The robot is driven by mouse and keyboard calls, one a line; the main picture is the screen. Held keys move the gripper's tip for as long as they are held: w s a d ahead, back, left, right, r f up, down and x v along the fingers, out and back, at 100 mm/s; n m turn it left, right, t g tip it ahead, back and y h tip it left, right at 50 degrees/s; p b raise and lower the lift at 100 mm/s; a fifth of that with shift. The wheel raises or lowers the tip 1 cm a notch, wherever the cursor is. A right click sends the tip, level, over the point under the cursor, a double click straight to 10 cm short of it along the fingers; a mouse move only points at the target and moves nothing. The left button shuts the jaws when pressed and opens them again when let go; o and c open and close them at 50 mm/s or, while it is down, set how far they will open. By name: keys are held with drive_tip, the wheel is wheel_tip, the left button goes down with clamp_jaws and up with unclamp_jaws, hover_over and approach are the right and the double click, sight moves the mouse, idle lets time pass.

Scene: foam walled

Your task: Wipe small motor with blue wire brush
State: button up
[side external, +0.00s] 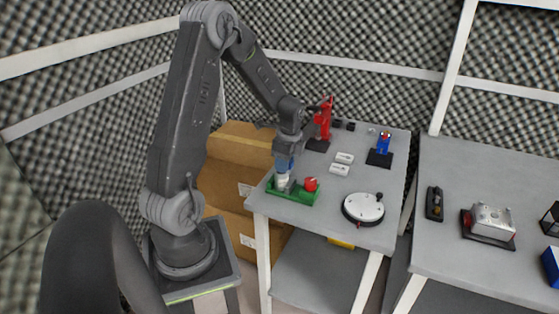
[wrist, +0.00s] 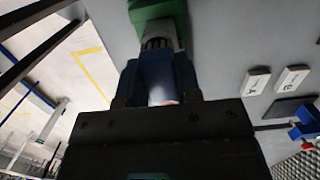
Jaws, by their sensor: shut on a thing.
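My gripper (side external: 287,152) points down over the front left corner of the small table and is shut on a blue thing, which appears to be the blue wire brush (side external: 284,164). It also shows between my jaws in the wrist view (wrist: 155,72). A pale grey part (side external: 283,181) lies under the blue, in or just above a green tray (side external: 302,197); I cannot tell whether this is the small motor or touches it. In the wrist view a dark ribbed grey part (wrist: 157,43) sits between the blue and the green tray (wrist: 158,12). My gripper hides much of this.
A red knob-like piece (side external: 310,184) sits in the tray. A round white disc (side external: 363,208), two white blocks (side external: 341,164), a red upright tool (side external: 323,121) and a blue piece on a black base (side external: 382,146) stand on the table. A second table (side external: 450,254) is at right.

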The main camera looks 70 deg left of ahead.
drive_tip(key=shift+w+d, duration=0.35)
drive_tip(key=shift+d, duration=0.05)
drive_tip(key=shift+s+a, duration=1.35)
drive_tip(key=shift+w+d, duration=1.3)
drive_tip(key=shift+w, duration=0.05)
drive_tip(key=shift+r, duration=4.1)
